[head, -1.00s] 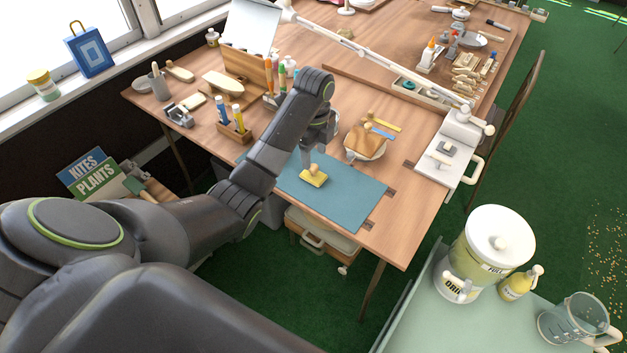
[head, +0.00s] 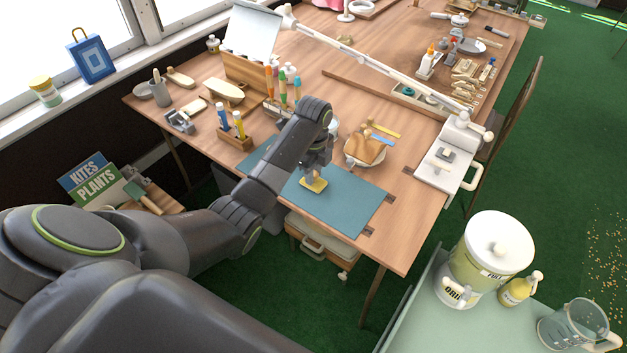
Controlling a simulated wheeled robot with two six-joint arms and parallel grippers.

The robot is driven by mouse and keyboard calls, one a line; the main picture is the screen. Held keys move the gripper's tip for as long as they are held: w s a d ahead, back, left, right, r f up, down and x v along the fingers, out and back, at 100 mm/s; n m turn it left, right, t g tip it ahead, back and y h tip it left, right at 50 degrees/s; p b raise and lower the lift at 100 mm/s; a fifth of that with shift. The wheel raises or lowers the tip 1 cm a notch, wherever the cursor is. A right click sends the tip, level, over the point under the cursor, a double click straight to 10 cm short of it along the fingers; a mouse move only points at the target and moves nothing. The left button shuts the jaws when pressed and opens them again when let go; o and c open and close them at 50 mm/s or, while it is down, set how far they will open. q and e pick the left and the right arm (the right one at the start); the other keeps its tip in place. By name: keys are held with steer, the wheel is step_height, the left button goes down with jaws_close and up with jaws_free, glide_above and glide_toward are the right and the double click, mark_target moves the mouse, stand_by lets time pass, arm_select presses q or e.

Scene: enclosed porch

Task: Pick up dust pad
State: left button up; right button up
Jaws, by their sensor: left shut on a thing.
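The dust pad (head: 313,185) is a small yellow pad with a tan knob on top. It is at the blue-green mat (head: 345,205) on the wooden table; I cannot tell whether it touches the mat. My left gripper (head: 315,175) points down over the pad and is shut on it, with its fingers at the knob. The fingers and wrist hide most of the knob. My right gripper is not in view.
A bowl with a tan cloth (head: 366,150) stands just right of my left wrist. A wooden holder with bottles (head: 234,133) is to the left. The mat's right part is clear.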

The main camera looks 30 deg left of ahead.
arm_select(q)
steer(key=shift+c, duration=0.7)
steer(key=shift+r, duration=0.2)
step_height(320, 180, up, 4)
steer(key=shift+w+r, duration=0.1)
steer(key=shift+r, duration=0.15)
step_height(320, 180, up, 4)
steer(key=shift+f+p, duration=0.15)
steer(key=shift+p, duration=1.05)
steer(key=shift+r+p, duration=0.75)
steer(key=shift+p, duration=0.05)
steer(key=o, duration=0.4)
steer(key=shift+c, duration=1.6)
